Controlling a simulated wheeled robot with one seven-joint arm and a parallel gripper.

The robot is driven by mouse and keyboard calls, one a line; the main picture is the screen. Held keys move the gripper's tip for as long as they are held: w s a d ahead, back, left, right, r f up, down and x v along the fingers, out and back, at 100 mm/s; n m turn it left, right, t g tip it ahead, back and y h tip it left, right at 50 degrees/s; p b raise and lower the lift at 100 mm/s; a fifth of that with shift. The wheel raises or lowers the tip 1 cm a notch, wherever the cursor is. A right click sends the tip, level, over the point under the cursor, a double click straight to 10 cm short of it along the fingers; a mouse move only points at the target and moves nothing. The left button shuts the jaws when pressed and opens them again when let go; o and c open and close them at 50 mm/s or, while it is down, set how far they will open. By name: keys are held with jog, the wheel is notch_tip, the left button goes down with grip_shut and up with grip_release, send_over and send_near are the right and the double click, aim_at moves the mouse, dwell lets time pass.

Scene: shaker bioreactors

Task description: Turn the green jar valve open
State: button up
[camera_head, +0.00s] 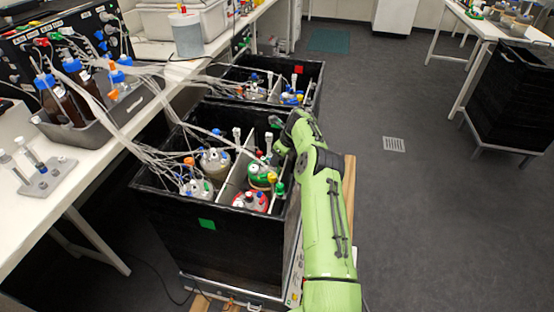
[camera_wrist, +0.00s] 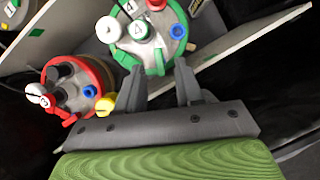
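The green jar (camera_wrist: 152,65) has a green-rimmed lid with white numbered caps (camera_wrist: 140,30), a blue knob (camera_wrist: 177,31) and a red part (camera_wrist: 156,4). I cannot tell which fitting is the valve. In the head view the green jar (camera_head: 262,180) sits in the near black bin, right of a white divider. My gripper (camera_wrist: 161,72) is open and empty, its two fingers pointing at the green jar's near rim. I cannot tell whether they touch it. In the head view my green arm reaches over the bin's right side.
A red-rimmed jar (camera_wrist: 108,76) stands left of my gripper, with a yellow fitting between. A grey-white divider (camera_wrist: 215,62) runs beside the green jar. The near bin (camera_head: 165,240) holds other jars with tubes. A second bin (camera_head: 316,78) stands behind.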

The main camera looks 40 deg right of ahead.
jog(key=p+v, duration=0.2)
jog(key=v, duration=1.2)
jog(key=shift+w, duration=0.1)
